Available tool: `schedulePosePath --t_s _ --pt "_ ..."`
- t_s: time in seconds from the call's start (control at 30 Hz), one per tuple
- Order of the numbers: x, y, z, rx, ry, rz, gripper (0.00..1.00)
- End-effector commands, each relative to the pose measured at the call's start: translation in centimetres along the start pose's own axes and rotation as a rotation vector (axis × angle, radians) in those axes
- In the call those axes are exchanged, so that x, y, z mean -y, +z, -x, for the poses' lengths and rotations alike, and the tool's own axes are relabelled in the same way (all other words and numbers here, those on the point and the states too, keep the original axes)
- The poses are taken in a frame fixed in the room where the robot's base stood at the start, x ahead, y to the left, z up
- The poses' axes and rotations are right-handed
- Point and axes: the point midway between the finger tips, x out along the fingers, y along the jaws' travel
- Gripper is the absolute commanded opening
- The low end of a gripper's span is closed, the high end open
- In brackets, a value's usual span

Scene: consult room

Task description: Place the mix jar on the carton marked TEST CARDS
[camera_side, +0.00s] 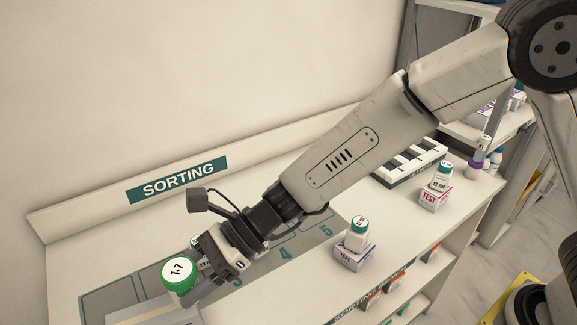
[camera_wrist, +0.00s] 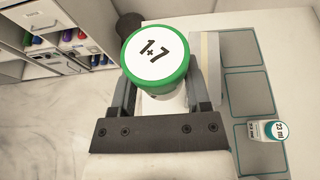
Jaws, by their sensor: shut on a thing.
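A jar with a green lid marked 1+7 (camera_side: 179,272) is held in my gripper (camera_side: 205,275) at the front left of the bench. It also shows in the wrist view (camera_wrist: 158,58), lid toward the camera, with a finger on each side of its pale body. A white carton with red print reading TEST (camera_side: 433,200) stands farther right on the bench; its smaller lettering is unclear. A small teal-capped bottle (camera_side: 441,177) stands on that carton. The jar is well to the left of it.
A pale box (camera_side: 150,313) lies below the held jar. A carton (camera_side: 352,258) with a teal-capped bottle (camera_side: 357,236) stands mid-bench. A black-and-white rack (camera_side: 408,165) sits farther back.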

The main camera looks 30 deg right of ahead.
Motion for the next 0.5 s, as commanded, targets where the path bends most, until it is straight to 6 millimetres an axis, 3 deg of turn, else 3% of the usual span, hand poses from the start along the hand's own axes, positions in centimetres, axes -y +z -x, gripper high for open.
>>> schedulePosePath --t_s 0.5 --pt "4.7 -1.7 -5.4 -0.001 0.002 -0.001 0.03"
